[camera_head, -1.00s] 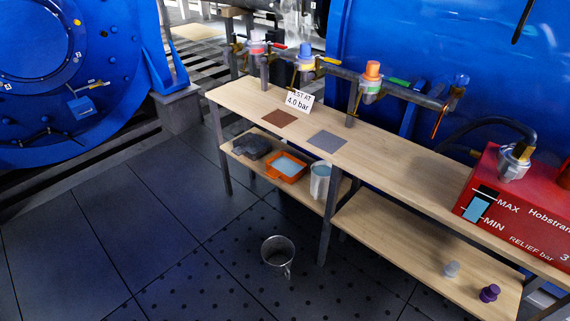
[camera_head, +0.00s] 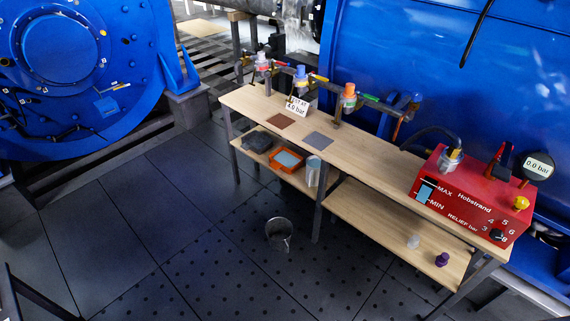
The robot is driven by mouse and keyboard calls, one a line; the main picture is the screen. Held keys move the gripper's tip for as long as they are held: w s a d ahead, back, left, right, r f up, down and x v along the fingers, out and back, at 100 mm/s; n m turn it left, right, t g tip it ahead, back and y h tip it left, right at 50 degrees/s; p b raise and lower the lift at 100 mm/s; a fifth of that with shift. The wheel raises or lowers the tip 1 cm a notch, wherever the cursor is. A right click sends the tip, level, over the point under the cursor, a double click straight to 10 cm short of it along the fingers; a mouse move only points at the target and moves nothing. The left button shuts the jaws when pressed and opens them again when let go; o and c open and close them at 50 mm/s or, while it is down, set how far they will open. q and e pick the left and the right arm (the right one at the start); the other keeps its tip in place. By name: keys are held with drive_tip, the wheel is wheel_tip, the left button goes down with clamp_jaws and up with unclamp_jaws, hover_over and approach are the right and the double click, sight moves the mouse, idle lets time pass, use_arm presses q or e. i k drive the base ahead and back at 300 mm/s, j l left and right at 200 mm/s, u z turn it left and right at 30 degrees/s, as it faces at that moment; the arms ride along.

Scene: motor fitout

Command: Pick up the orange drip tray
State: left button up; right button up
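The orange drip tray (camera_head: 271,163) sits on the lower shelf of the wooden bench, at its left part. It has an orange rim and a light blue-grey inside. A dark grey item (camera_head: 257,141) lies on the shelf to its left, and a pale cylindrical container (camera_head: 313,171) stands to its right. The bench top overhangs above the tray. Neither of my grippers shows in the head view.
The bench top (camera_head: 375,153) carries brown and grey mats, a sign, a pipe with valves and a red pump box (camera_head: 470,197). The dark floor (camera_head: 150,220) at left is mostly clear.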

sight(284, 159)
drive_tip(key=i+j+z, duration=0.35)
drive_tip(key=i+j, duration=1.5)
drive_tip(key=i, duration=0.15)
